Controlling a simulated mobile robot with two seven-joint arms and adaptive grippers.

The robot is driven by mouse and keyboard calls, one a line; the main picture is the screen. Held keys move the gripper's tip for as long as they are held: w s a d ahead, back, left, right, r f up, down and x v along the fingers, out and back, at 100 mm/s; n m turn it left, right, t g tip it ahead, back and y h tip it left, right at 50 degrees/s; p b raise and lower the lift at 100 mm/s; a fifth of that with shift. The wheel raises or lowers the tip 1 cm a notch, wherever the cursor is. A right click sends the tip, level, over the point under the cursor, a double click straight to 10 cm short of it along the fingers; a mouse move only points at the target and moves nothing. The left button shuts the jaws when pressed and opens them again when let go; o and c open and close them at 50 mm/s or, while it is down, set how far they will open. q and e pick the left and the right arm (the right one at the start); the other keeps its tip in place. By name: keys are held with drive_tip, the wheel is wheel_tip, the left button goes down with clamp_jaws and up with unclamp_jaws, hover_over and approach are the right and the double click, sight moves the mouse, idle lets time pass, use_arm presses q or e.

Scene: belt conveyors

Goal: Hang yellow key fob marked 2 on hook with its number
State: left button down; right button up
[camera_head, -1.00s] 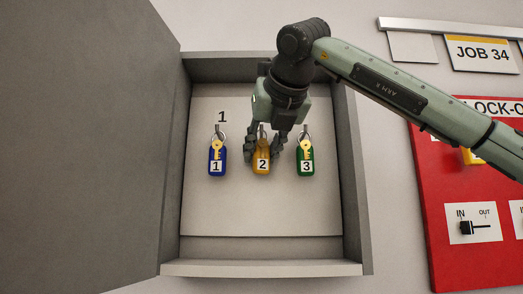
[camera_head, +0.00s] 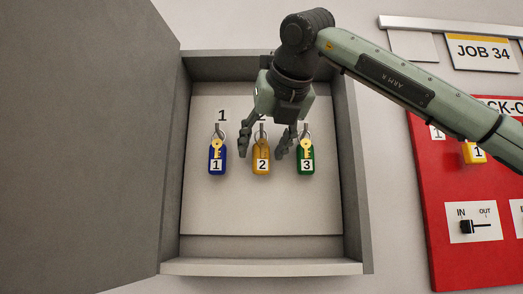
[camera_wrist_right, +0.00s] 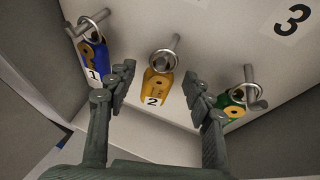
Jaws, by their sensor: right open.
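The yellow key fob marked 2 (camera_head: 261,157) hangs by its ring in the middle of the cabinet, between two other fobs. In the right wrist view the yellow fob (camera_wrist_right: 155,88) shows its ring around the middle hook (camera_wrist_right: 174,43). My right gripper (camera_head: 264,152) is open, with one finger on either side of the yellow fob and visible gaps to it. The right wrist view also shows the open fingers (camera_wrist_right: 163,82) apart from the fob. The number above the middle hook is mostly hidden by my right gripper in the head view. My left gripper is not in view.
A blue fob marked 1 (camera_head: 216,158) hangs on the left hook and a green fob marked 3 (camera_head: 305,160) on the right hook, both close to my fingers. The cabinet door (camera_head: 90,130) stands open at left. A red board (camera_head: 440,200) is at right.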

drive_tip(key=v, duration=1)
drive_tip(key=shift+s+r, duration=0.2)
drive_tip(key=shift+s, duration=0.1)
